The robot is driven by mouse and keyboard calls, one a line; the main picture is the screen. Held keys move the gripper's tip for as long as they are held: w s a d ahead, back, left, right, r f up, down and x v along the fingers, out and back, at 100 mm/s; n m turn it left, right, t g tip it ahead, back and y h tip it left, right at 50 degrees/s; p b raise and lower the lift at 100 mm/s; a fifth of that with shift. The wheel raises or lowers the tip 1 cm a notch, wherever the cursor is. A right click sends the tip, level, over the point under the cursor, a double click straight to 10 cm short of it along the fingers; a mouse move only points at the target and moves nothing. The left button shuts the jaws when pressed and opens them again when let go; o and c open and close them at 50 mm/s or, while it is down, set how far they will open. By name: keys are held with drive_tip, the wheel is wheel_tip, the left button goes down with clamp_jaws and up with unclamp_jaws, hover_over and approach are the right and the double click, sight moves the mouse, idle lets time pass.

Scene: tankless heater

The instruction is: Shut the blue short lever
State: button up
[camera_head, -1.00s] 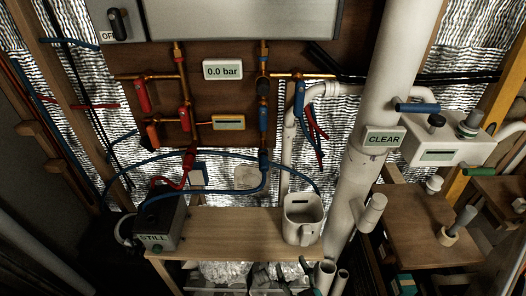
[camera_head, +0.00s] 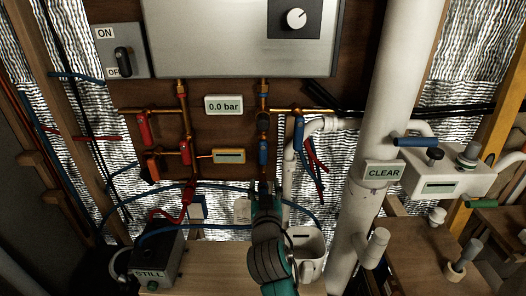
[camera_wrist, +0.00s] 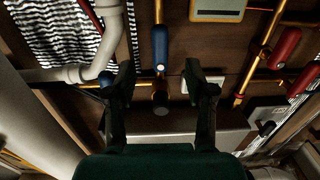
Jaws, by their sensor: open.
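The short blue lever (camera_head: 263,152) hangs upright along the copper pipe, right of the yellow-framed display. In the wrist view, which is upside down, it (camera_wrist: 160,47) lies beyond and between my fingertips. My gripper (camera_wrist: 160,78) is open, with one finger each side of the lever's line and no visible contact. In the head view, my gripper (camera_head: 263,190) is just below the lever. A longer blue lever (camera_head: 299,133) hangs to the right; in the wrist view its blue part (camera_wrist: 105,78) is partly hidden by the left finger.
Red levers (camera_head: 144,128) hang on the pipes to the left. A gauge reads 0.0 bar (camera_head: 224,105). A white pipe (camera_head: 318,126) bends close on the right, with a thick white column (camera_head: 385,120) beyond. A white jug (camera_head: 303,240) stands below.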

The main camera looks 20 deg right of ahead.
sight(263, 153)
drive_tip(key=shift+m+h, duration=0.3)
drive_tip(key=shift+m, duration=0.1)
drive_tip(key=w+d+r, duration=0.1)
drive_tip(key=w, duration=0.3)
drive_tip(key=w+d+r, duration=0.1)
drive_tip(key=w, duration=0.3)
drive_tip(key=w+d+r, duration=0.1)
drive_tip(key=w, duration=0.3)
drive_tip(key=shift+w+d+r, duration=0.1)
drive_tip(key=shift+d+r, duration=0.15)
clamp_jaws()
